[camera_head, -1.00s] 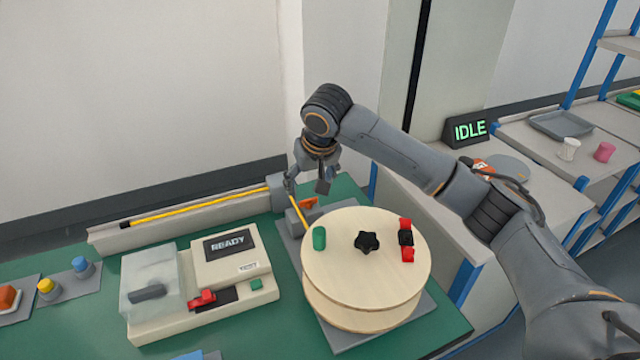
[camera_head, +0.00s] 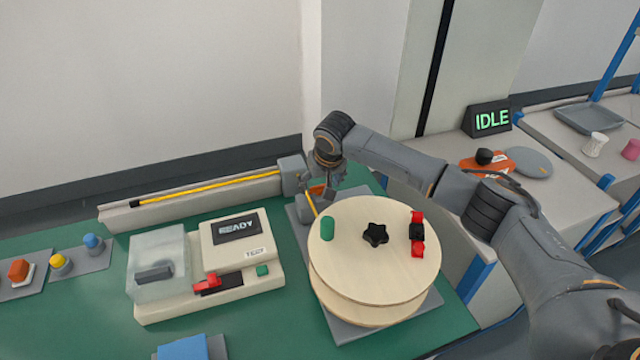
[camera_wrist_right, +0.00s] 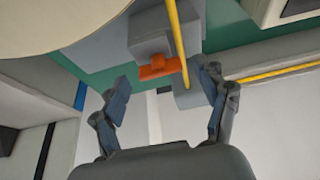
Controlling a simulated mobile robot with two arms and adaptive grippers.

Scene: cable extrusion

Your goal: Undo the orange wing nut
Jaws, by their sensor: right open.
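The orange wing nut (camera_wrist_right: 158,68) shows in the right wrist view on the end of a grey block (camera_wrist_right: 150,38), beside the yellow cable. In the head view only a small part of the wing nut (camera_head: 317,191) shows, behind the wooden reel and below my right gripper (camera_head: 326,180). In the right wrist view my right gripper (camera_wrist_right: 162,86) is open and empty, its two fingers spread to either side of the wing nut and apart from it. My left gripper is not in view.
The wooden reel (camera_head: 375,270) with a black star knob (camera_head: 375,234) stands just in front of the right gripper. The yellow cable (camera_head: 215,186) runs along a grey channel to the left. A machine (camera_head: 235,240) reading READY sits left of the reel.

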